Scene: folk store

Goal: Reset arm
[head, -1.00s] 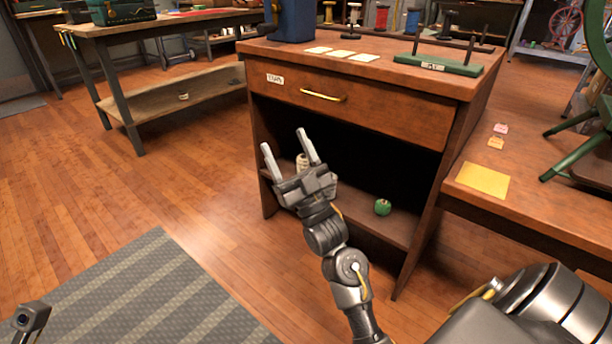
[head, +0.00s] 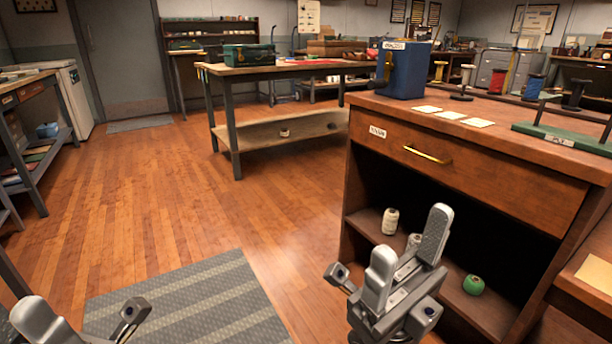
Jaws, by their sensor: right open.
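My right gripper (head: 408,258) is in the lower middle-right of the head view, in front of the open shelf of a wooden cabinet. Its two pale fingers stand apart with nothing between them. The gripper covers part of the lower shelf and of a spool there. My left gripper (head: 78,322) shows only in part at the bottom left corner, over the floor near the striped mat. One silver finger and a dark linkage piece are seen, the rest is cut off by the frame edge.
The wooden cabinet (head: 470,170) has a drawer with a brass handle. A white spool (head: 390,222) and a green ball of thread (head: 473,285) sit on its lower shelf. A blue box (head: 404,70) stands on top. A striped mat (head: 190,305) and open floor lie left.

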